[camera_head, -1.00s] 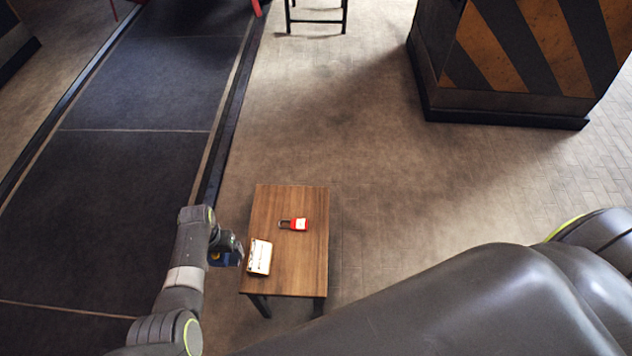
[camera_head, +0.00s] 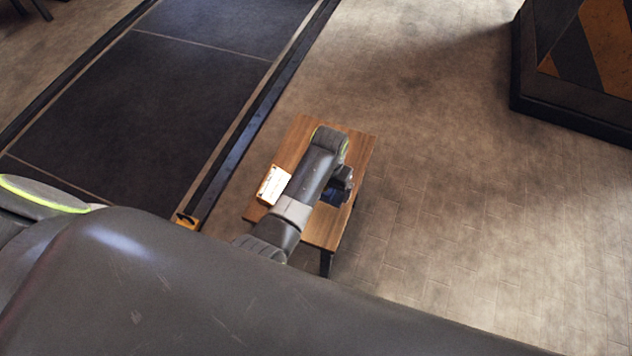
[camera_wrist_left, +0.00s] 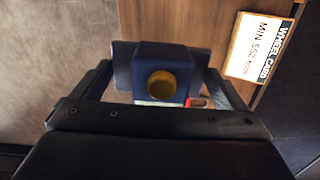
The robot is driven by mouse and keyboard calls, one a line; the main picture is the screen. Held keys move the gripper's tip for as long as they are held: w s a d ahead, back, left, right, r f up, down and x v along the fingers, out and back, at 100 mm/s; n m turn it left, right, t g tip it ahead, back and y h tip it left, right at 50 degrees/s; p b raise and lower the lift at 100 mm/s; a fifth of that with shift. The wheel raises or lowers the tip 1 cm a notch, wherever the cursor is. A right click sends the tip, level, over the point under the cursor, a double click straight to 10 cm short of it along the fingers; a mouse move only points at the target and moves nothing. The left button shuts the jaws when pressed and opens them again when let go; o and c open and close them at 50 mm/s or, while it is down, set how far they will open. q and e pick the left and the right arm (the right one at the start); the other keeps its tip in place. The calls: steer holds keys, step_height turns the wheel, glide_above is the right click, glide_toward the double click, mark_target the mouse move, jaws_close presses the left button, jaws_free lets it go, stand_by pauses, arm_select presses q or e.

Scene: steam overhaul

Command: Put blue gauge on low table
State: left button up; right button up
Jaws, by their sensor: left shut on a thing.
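My left gripper (camera_head: 340,188) is over the right part of the low wooden table (camera_head: 326,228) in the head view. It is shut on the blue gauge (camera_head: 333,196), a dark blue block partly hidden by my wrist. In the left wrist view the gauge (camera_wrist_left: 165,58) sits between the two fingers of the gripper (camera_wrist_left: 160,86), with a round yellow part facing the camera. The table top (camera_wrist_left: 195,25) shows behind it. I cannot tell whether the gauge touches the table. My right gripper is not in view.
A white wheel card (camera_head: 273,185) lies on the table's left side; it also shows in the wrist view (camera_wrist_left: 258,47). A red item (camera_wrist_left: 196,102) peeks out beside the gauge there. A dark sunken strip (camera_head: 190,95) runs left of the table. A striped block (camera_head: 580,70) stands far right.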

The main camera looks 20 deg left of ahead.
arm_select(q)
steer(key=shift+s+a+f+n+b, duration=0.45)
steer(key=shift+s+b, duration=0.15)
steer(key=shift+b, duration=0.2)
steer(key=b, duration=0.1)
glide_above(321, 213)
step_height(321, 213, down, 6)
steer(key=shift+w+r, duration=0.1)
steer(key=shift+r, duration=0.05)
steer(key=shift+f+b, duration=0.55)
steer(key=shift+f, duration=1.35)
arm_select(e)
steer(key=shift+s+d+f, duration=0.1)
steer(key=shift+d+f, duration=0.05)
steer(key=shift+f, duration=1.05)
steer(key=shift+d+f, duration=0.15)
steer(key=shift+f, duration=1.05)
arm_select(q)
steer(key=o, duration=0.9)
steer(key=shift+f, duration=0.2)
steer(key=shift+o, duration=0.6)
steer(key=shift+r, duration=0.25)
step_height(321, 213, up, 12)
steer(key=p, duration=0.2)
steer(key=shift+p, duration=0.35)
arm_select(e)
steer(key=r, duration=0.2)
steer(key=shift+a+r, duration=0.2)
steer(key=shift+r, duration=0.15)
